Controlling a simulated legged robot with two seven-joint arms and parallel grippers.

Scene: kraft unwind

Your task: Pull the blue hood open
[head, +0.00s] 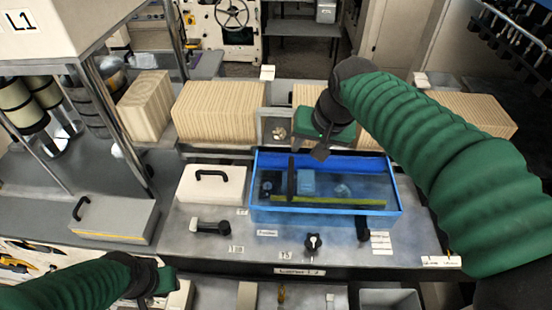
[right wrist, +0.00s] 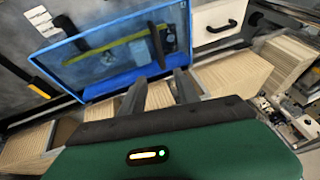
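The blue hood (head: 330,215) is a blue-framed box with a clear panel, on the grey counter in the middle of the head view. Dark and yellow parts show through the panel. It also shows in the right wrist view (right wrist: 85,95), at the top. My right gripper (head: 320,153) is over the hood's back edge, left of its middle. In the right wrist view its two fingers (right wrist: 160,80) are apart with nothing between them, near the blue rim. Contact cannot be told. My left gripper (head: 160,281) is low at the left, away from the hood; its fingers are unclear.
A white box (head: 212,183) with a black handle stands left of the hood. A grey lidded box (head: 112,219) is farther left. Corrugated stacks (head: 220,112) line the back. A black lever (head: 210,227) and a knob (head: 313,243) sit in front.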

